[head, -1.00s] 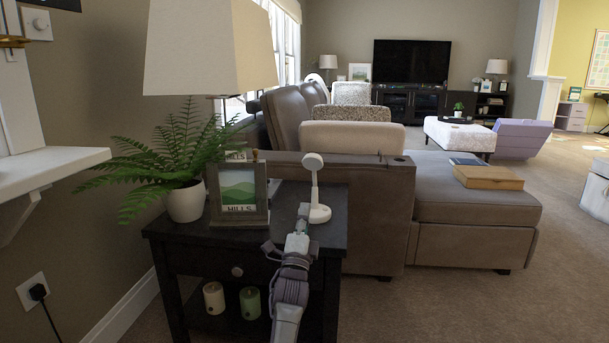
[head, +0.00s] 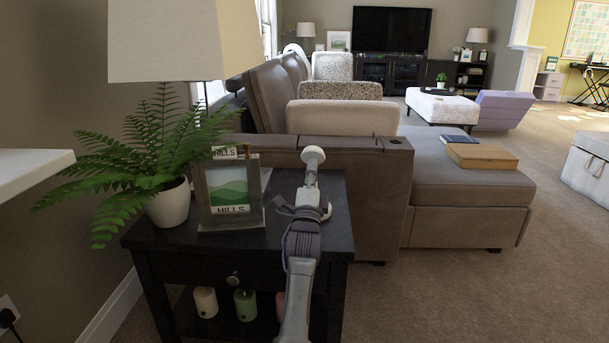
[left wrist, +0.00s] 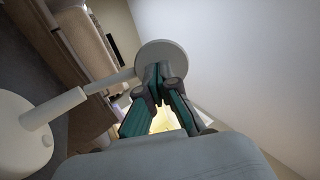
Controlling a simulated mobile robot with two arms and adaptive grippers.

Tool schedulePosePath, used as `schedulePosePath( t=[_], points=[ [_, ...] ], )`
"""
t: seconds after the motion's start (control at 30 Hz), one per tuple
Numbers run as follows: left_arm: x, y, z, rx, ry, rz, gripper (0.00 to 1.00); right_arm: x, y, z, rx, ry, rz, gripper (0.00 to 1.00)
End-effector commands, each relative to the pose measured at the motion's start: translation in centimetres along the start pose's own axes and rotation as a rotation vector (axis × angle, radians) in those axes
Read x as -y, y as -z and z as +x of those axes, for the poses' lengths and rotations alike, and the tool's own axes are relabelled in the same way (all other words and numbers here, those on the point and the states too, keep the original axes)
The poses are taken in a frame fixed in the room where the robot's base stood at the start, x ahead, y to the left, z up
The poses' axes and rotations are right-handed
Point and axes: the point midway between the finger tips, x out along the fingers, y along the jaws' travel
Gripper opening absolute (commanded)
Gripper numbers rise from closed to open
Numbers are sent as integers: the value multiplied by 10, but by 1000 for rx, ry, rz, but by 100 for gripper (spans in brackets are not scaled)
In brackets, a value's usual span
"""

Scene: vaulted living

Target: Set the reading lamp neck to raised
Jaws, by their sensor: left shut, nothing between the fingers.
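The reading lamp is white, with a round head (head: 313,155), a thin neck and a round base. It stands on the dark side table (head: 335,232). In the head view my left gripper (head: 310,184) is in front of the neck and hides most of it, just below the head. In the left wrist view the lamp base (left wrist: 18,132) is at left and the neck (left wrist: 68,103) runs to the disc-shaped head (left wrist: 165,53). My left gripper (left wrist: 158,72) is shut and empty, its tips overlapping the head's lower edge; contact cannot be told. My right gripper is not in view.
A framed picture (head: 229,196) and a potted fern (head: 168,205) stand on the table left of the lamp. A large lampshade (head: 180,40) hangs above them. A brown sofa (head: 375,195) stands close behind and right. Open carpet (head: 430,300) lies at right.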

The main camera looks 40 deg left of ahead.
Motion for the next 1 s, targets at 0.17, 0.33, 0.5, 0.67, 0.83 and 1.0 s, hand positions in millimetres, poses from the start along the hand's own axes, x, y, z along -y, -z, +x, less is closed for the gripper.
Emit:
schedulePosePath(
  t=[0.17, 0.33, 0.5, 0.67, 0.83, 1.0],
  points=[
    [2, 3, 1, 0, 0, 1, 0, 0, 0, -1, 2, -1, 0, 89],
    [2, 3, 1, 0, 0, 1, 0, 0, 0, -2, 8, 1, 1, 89],
    [6, 2, 10, 1, 1, 0, 0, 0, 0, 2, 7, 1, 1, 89],
    [4, 3, 16, 0, 0, 2, 0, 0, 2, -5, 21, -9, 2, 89],
    [4, 3, 15, 0, 0, 1, 0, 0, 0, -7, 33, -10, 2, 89],
    [2, -1, 13, 0, 0, 2, 0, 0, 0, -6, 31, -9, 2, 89]
  ],
)
